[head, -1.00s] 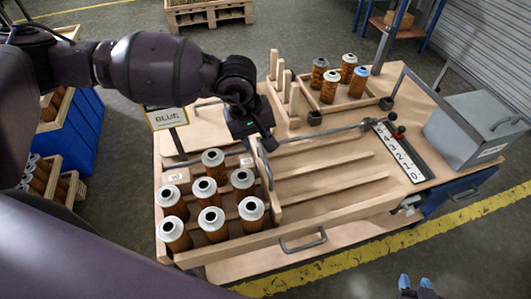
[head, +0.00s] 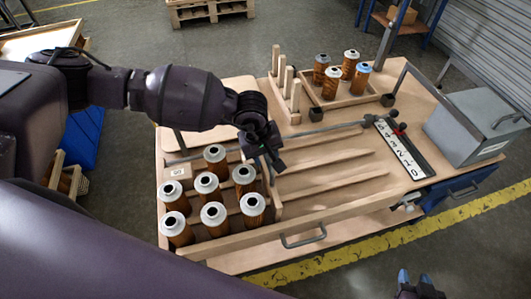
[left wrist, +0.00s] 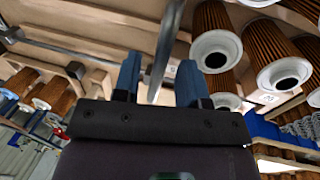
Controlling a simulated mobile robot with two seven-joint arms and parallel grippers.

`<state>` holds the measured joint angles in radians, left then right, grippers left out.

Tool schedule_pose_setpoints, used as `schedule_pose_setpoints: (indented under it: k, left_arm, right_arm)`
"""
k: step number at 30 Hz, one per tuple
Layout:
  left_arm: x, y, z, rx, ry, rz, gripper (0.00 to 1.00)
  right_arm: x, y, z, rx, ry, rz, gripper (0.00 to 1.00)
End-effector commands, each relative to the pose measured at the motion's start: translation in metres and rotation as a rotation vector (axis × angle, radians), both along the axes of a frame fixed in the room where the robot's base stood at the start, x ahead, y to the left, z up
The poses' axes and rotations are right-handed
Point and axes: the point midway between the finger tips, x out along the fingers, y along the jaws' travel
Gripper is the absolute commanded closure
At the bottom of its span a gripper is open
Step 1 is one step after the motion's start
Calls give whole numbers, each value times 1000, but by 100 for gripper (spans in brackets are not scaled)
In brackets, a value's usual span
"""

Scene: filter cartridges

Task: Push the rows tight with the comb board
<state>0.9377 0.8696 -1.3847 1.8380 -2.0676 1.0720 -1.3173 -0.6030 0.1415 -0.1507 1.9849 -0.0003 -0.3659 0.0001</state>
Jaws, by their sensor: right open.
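Several orange pleated filter cartridges (head: 208,188) with pale ring tops stand upright in rows at the left end of the railed wooden tray (head: 330,229). The wooden comb board (head: 277,205) lies across the rails just right of them. My left gripper (head: 266,154) is low over the board's far part and hides its handle in the head view. In the left wrist view a grey metal bar (left wrist: 163,50) runs between the spread fingers of the left gripper (left wrist: 157,78), with gaps on both sides.
Behind the tray are a rack with upright wooden pegs (head: 286,88) and a small tray holding several cartridges (head: 332,83). At right are a numbered strip (head: 400,147) and a grey box (head: 478,128). The rails right of the board are empty.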

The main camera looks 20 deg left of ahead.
Motion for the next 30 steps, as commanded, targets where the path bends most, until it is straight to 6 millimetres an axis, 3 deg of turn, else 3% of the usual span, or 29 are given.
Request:
schedule_pose_setpoints:
  k: [1, 7, 17, 30]
  left_arm:
    - [0, 0, 0, 0, 0, 0, 69]
    - [0, 0, 0, 0, 0, 0, 100]
    - [-2, 5, 0, 1, 1, 1, 100]
    - [-45, 67, -1, 2, 3, 3, 100]
  right_arm:
    - [0, 0, 0, 0, 0, 0, 60]
    - [0, 0, 0, 0, 1, 0, 60]
    - [0, 0, -1, 0, 2, 0, 60]
    - [0, 0, -4, 0, -2, -1, 60]
